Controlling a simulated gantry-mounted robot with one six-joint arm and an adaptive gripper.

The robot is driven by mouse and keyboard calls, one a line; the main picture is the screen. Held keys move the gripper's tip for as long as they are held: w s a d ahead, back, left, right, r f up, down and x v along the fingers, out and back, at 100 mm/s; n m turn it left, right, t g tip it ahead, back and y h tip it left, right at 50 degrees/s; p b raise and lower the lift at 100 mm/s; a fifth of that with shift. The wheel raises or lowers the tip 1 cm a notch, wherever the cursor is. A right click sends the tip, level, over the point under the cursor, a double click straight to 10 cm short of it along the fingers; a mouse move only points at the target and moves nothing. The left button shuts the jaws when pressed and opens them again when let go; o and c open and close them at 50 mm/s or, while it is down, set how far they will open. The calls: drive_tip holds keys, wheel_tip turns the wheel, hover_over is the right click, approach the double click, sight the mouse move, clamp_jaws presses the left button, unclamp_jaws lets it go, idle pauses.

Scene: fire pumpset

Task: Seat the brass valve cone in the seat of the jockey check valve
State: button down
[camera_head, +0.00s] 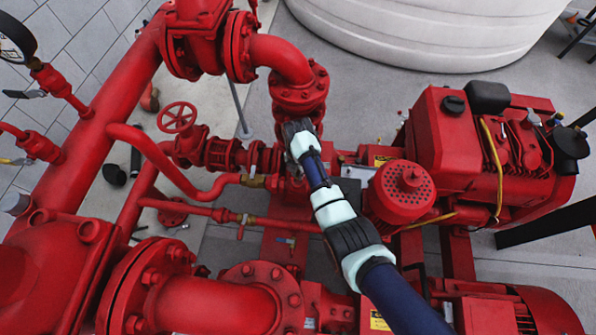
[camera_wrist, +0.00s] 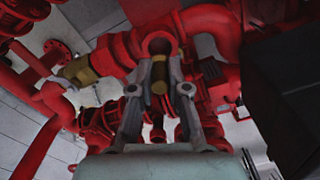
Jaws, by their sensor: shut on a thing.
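My gripper (camera_wrist: 160,90) is shut on the brass valve cone (camera_wrist: 158,76), which shows as a dull yellow piece between the two grey fingers in the wrist view. Just beyond it, a round red opening (camera_wrist: 158,36) with a dark brownish inside looks like the jockey check valve. The cone's far end lies close to the opening's near edge; I cannot tell whether they touch. In the head view my gripper (camera_head: 298,130) is among the red pipes below a large flanged elbow. There the cone and the opening are hidden behind my gripper and wrist.
A red handwheel valve (camera_head: 177,118) stands left of my gripper. A flanged elbow (camera_head: 300,88) is close above it. The red engine (camera_head: 470,145) and a perforated red cap (camera_head: 405,190) stand to the right. A brass fitting (camera_wrist: 78,70) lies left in the wrist view.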

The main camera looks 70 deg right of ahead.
sight(298, 184)
drive_tip(key=shift+f+b, duration=1.55)
drive_tip(key=shift+f, duration=0.8)
drive_tip(key=shift+s+a+f, duration=0.1)
drive_tip(key=shift+f, duration=0.1)
drive_tip(key=shift+f, duration=0.15)
drive_tip(key=c, duration=1.5)
unclamp_jaws()
drive_tip(key=o, duration=0.4)
drive_tip(key=shift+w, duration=0.2)
drive_tip(key=shift+o, duration=0.2)
drive_tip(key=shift+r, duration=0.2)
